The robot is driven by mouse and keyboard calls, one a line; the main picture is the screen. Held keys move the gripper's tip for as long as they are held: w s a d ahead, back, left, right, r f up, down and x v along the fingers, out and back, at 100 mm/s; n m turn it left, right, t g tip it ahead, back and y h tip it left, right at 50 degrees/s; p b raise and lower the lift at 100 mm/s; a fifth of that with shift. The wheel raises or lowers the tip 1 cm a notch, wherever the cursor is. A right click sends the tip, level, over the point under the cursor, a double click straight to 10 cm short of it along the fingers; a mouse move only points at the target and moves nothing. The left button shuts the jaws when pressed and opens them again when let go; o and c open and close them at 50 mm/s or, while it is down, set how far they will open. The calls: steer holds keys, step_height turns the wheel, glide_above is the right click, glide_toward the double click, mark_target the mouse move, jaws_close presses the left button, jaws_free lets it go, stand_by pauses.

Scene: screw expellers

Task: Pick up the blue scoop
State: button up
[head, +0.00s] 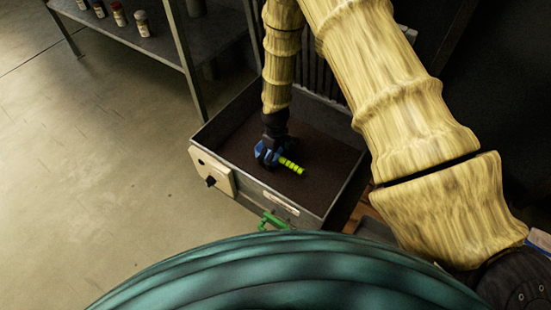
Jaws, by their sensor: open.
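The blue scoop (262,151) lies in the open metal box, on the dark brown material inside it. A yellow-green ribbed handle (291,166) extends from it toward the lower right. My gripper (268,156) points down right over the blue part and hides some of it. It is open. The fingers are dark and small in the head view, so I cannot tell whether they touch the scoop.
The metal box (213,131) has raised walls around the scoop. A pale panel with a dark knob (211,180) and a green handle (272,221) are on its front. A shelf (160,52) with several small jars stands at upper left. The floor at left is clear.

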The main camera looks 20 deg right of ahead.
steer(key=c, duration=1.2)
steer(key=shift+o, duration=0.2)
steer(key=shift+r, duration=0.1)
